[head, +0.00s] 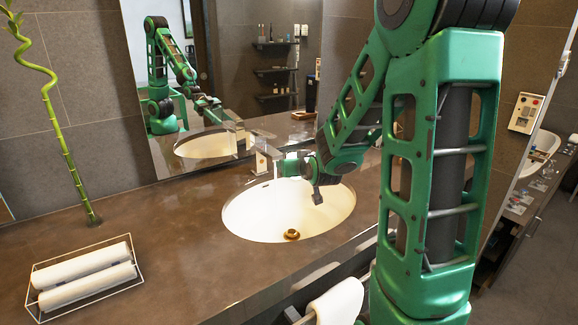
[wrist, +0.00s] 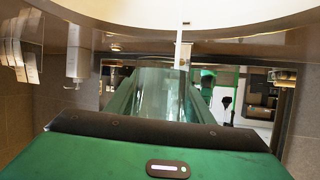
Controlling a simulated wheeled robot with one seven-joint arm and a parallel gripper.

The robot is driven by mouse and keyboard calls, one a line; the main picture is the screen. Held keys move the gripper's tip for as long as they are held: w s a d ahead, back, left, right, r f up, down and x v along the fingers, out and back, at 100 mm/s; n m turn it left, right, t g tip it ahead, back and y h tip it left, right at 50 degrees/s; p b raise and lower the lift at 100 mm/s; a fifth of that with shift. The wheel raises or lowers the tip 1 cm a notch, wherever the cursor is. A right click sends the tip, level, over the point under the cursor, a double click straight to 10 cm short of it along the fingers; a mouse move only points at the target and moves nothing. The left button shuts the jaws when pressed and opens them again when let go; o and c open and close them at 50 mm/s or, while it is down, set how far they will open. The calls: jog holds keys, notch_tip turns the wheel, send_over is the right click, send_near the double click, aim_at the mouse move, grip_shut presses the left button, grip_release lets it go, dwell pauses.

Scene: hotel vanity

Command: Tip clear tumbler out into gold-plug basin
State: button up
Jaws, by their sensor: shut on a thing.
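The white oval basin (head: 258,216) is set in the brown counter, with its gold plug (head: 291,235) at the bottom. My gripper (head: 286,166) is over the back of the basin, near the tap. It is shut on the clear tumbler (wrist: 158,92), which shows see-through between the fingers in the wrist view. In that view the basin (wrist: 200,12) lies along the top and the tap hangs downward, so my wrist is rolled over. The tumbler is hard to make out in the head view. I cannot tell its exact tilt or whether anything is in it.
The tap (head: 262,160) stands at the basin's back edge, close to my gripper. A mirror (head: 240,75) rises behind the counter. A wire rack with rolled white towels (head: 85,275) and a bamboo stalk (head: 70,160) are at the left. The counter between rack and basin is clear.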

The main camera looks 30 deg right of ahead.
jog(key=shift+s+a+f+m+t+y, duration=0.1)
jog(key=shift+a+f+m+t+y, duration=0.45)
jog(key=shift+m+y, duration=1.65)
jog(key=shift+a+f+m+y, duration=0.1)
jog(key=shift+a+m+y, duration=0.9)
jog(key=shift+m+y, duration=1.15)
jog(key=shift+s+a+f+m+t+y, duration=0.1)
jog(key=shift+a+f+m+t+y, duration=0.2)
jog(key=shift+a+m+y, duration=1.75)
jog(key=shift+d+m+h, duration=0.6)
jog(key=shift+d+m, duration=0.3)
jog(key=shift+d, duration=0.3)
jog(key=shift+d, duration=0.1)
